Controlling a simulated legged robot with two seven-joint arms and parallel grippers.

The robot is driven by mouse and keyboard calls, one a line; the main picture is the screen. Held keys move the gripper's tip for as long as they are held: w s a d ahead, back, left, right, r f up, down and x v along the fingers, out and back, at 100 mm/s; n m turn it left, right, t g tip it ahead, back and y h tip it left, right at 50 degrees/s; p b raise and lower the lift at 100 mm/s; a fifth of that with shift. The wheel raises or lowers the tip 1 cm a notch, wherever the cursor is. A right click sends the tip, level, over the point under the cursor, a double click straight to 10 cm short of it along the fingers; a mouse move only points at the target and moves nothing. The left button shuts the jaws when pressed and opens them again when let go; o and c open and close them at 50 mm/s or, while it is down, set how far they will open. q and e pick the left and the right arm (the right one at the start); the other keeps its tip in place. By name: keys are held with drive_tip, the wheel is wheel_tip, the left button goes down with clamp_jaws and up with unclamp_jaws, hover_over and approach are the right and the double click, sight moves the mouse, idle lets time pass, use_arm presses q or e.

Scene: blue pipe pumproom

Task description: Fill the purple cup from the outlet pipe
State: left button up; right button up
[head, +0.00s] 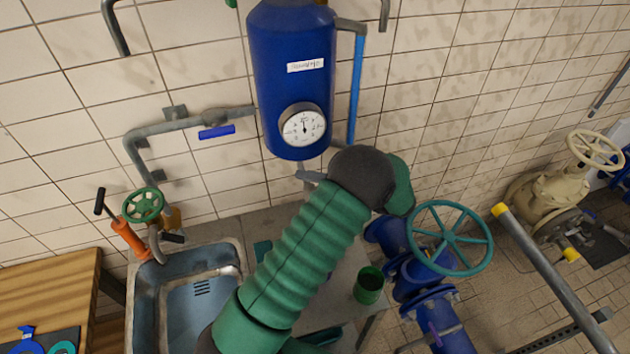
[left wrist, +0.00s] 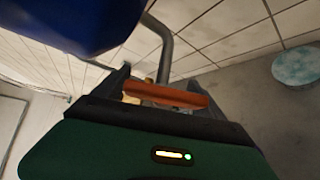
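No purple cup can be made out in either view. A dark green cup (head: 369,287) stands on the counter right of the sink, beside my left arm. In the head view my left arm reaches up below the blue tank (head: 290,60), and its gripper is hidden. In the left wrist view my left gripper (left wrist: 165,90) has its dark fingers wide apart. An orange-red bar (left wrist: 165,95) lies across between them; whether they touch it is unclear. A grey pipe (left wrist: 165,50) curves behind it. My right gripper is not in view.
A sink (head: 190,295) is at lower left, with an orange-handled tool (head: 130,240) and green handwheel (head: 142,206) behind it. Blue pipework with a teal handwheel (head: 450,238) stands right of my arm. A grey rail (head: 555,280) crosses the lower right.

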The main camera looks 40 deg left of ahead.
use_arm(q)
drive_tip(key=shift+w+d+r, duration=0.1)
drive_tip(key=shift+d, duration=0.5)
drive_tip(key=shift+w+a+f, duration=0.2)
drive_tip(key=shift+a, duration=0.15)
drive_tip(key=c, duration=0.3)
drive_tip(key=shift+a+f, duration=0.1)
drive_tip(key=shift+a, duration=0.15)
drive_tip(key=shift+c, duration=1.2)
drive_tip(key=shift+s+a, duration=0.1)
drive_tip(key=shift+s, duration=0.05)
drive_tip(key=c, duration=0.5)
drive_tip(key=shift+c, duration=0.3)
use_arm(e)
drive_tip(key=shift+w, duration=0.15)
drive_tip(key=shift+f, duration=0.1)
